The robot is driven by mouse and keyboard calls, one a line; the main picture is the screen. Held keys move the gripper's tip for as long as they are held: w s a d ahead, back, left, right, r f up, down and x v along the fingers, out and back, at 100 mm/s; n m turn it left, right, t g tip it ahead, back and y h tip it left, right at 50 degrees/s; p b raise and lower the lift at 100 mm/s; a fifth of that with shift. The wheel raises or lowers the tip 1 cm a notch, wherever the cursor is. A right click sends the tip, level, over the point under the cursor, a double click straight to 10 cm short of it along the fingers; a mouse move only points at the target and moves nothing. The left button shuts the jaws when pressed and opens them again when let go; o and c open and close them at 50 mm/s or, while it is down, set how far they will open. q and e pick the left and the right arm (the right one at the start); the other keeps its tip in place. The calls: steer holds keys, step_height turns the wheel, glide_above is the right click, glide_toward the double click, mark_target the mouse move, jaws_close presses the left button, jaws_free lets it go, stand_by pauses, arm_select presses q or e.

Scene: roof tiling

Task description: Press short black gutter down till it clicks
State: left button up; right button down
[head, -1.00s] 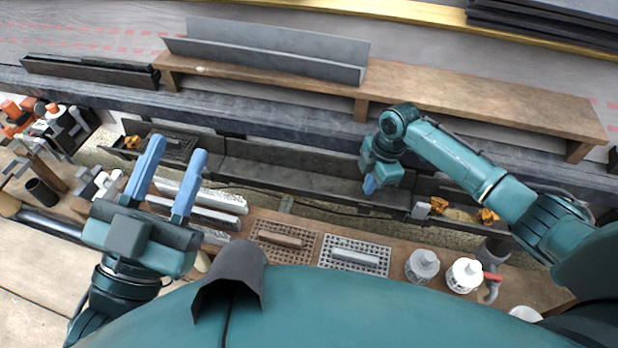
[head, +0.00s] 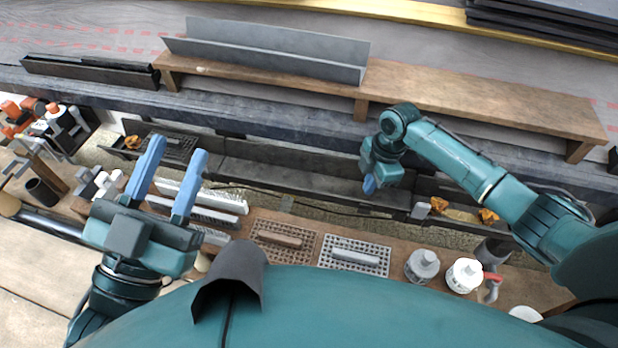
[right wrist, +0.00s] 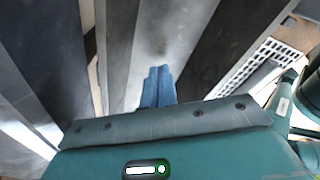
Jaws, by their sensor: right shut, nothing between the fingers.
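A run of dark gutter (head: 300,178) lies along the eaves in the head view, with a bracket or joint near its right part. I cannot tell for certain which length is the short black gutter. My right gripper (head: 370,186) points down into the run, left of that joint; its blue fingers are shut and empty. The right wrist view shows the closed fingers (right wrist: 158,72) over a grey channel (right wrist: 160,35) between dark walls. Whether they touch it cannot be told. My left gripper (head: 175,152) is open and empty, over white strips near the run's left part.
A wooden plank (head: 450,95) behind the run carries a grey gutter (head: 270,55). Another black gutter (head: 90,73) lies at the back left. Tools crowd the left.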

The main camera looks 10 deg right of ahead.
arm_select(q)
steer(key=shift+f+b, duration=0.45)
steer(key=shift+b, duration=0.05)
arm_select(e)
steer(key=shift+f, duration=0.85)
stand_by(0.4)
steer(key=shift+r+p, duration=1)
steer(key=shift+p, duration=0.15)
steer(key=shift+r+p, duration=0.7)
steer(key=shift+p, duration=0.05)
arm_select(q)
steer(key=f+g+y+p, duration=0.1)
steer(key=p, duration=0.2)
steer(key=s+f+n+g+y+p, duration=0.1)
steer(key=y+p, duration=0.1)
steer(key=p, duration=0.1)
steer(key=shift+s+a+f, duration=0.1)
steer(key=shift+s+a, duration=0.1)
steer(key=shift+a, duration=0.15)
arm_select(e)
step_height(320, 180, up, 6)
steer(key=shift+f, duration=0.15)
